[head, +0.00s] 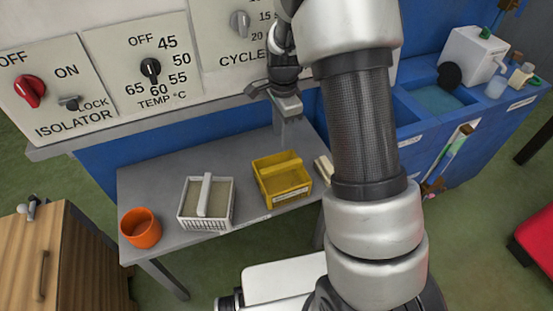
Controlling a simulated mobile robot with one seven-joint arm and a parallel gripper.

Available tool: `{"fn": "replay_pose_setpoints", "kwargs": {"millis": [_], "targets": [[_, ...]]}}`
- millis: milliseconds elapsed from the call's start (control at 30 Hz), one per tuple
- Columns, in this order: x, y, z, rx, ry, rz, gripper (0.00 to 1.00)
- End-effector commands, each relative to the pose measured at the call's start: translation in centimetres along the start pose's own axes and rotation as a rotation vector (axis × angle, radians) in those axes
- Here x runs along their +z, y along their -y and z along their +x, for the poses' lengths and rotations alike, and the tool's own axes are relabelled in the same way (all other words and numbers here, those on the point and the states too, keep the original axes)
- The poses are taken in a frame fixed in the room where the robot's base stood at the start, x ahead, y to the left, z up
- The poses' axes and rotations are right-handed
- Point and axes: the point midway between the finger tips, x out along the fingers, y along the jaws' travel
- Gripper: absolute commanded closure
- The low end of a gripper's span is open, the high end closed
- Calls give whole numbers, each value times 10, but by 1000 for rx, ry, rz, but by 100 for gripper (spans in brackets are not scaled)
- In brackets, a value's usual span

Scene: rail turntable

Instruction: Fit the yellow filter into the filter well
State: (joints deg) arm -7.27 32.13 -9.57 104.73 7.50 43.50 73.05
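The yellow filter (267,188) looks like a yellow box-shaped basket with a bar handle across its top and a pale label on its front. It sits upright on the grey table, right of the white basket. My gripper (288,106) hangs above and behind it, in front of the control panel, apart from the filter. Its fingers are too small and too hidden to tell open from shut. I cannot identify the filter well for sure. A blue unit (400,150) at the right has a recessed basin (437,98), partly hidden by my arm.
A white basket (188,207) with a white handle and an orange cup (140,228) share the grey table (160,180). A pale block (323,167) lies right of the filter. The control panel (110,80) overhangs the table's back. A wooden cabinet (50,255) stands at lower left.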

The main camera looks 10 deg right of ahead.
Motion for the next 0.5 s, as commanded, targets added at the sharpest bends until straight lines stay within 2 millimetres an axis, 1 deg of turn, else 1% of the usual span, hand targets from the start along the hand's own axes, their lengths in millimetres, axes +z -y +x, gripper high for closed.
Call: {"fn": "replay_pose_setpoints", "kwargs": {"millis": [167,500], "targets": [[0,0,24,8,0,14,61],[-1,-2,97,9,0,12,61]]}}
